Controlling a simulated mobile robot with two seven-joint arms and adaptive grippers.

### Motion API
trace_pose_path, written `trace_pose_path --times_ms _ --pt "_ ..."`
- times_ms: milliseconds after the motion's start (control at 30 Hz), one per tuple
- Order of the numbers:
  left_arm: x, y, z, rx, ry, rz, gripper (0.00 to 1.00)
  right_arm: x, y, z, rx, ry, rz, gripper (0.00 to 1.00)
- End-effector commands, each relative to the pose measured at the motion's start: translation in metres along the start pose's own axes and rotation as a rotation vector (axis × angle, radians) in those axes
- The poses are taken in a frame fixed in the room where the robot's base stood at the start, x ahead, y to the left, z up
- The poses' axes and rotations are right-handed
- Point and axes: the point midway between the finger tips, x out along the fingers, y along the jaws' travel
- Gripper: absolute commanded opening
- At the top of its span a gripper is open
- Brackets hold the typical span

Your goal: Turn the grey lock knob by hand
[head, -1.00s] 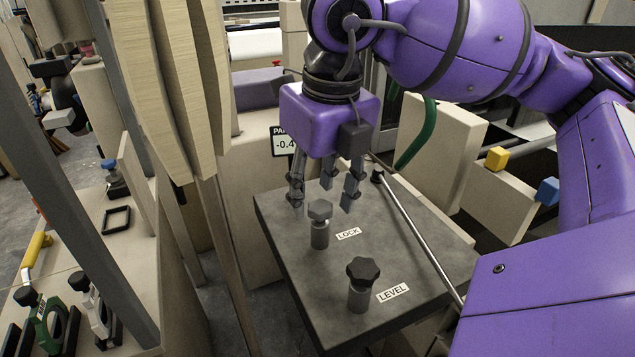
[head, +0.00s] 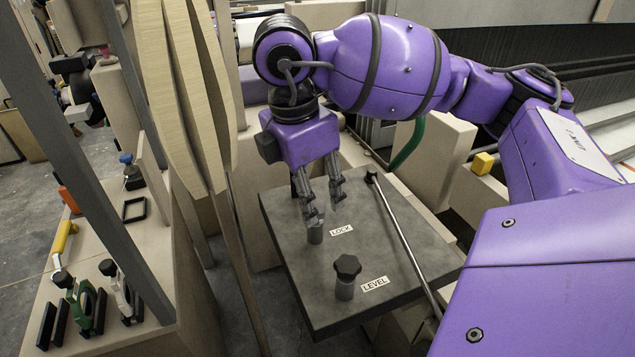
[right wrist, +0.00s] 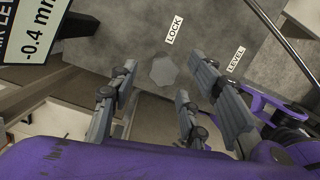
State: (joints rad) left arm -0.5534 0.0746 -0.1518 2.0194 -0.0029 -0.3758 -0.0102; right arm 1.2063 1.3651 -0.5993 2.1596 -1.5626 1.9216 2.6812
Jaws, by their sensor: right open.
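The grey lock knob stands on a dark grey plate (head: 290,262) beside the "LOCK" label (head: 341,230). In the head view its post (head: 315,236) shows, while its head is mostly hidden behind my fingers. In the right wrist view the six-sided grey knob head (right wrist: 163,70) lies between my spread fingers. My right gripper (head: 325,210) is open, pointing down over the lock knob; it also shows in the right wrist view (right wrist: 158,82). I cannot tell whether a finger touches the knob. My left gripper is not in view.
A black star-shaped level knob (head: 346,268) stands nearer on the plate by the "LEVEL" label (head: 375,284). A thin metal rod (head: 402,240) runs along the plate's right side. A pale wooden upright (head: 205,95) stands left. A "-0.4 mm" display (right wrist: 38,25) shows in the wrist view.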

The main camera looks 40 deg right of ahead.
Motion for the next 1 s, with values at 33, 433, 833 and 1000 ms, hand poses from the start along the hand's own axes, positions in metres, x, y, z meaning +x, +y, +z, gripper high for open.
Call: trace_pose_path --times_ms 33,433,833,1000 --pt "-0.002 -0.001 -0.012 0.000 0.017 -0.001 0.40 -0.005 0.000 0.001 0.044 0.002 0.000 0.44" --pt "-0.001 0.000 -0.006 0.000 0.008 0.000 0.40 0.002 0.000 0.000 0.077 0.001 -0.012 0.44" --pt "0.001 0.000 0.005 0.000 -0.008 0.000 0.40 0.021 0.000 -0.003 0.075 0.000 -0.013 0.44" --pt "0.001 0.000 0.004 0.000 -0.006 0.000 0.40 0.020 0.000 -0.003 0.075 0.001 -0.010 0.44"
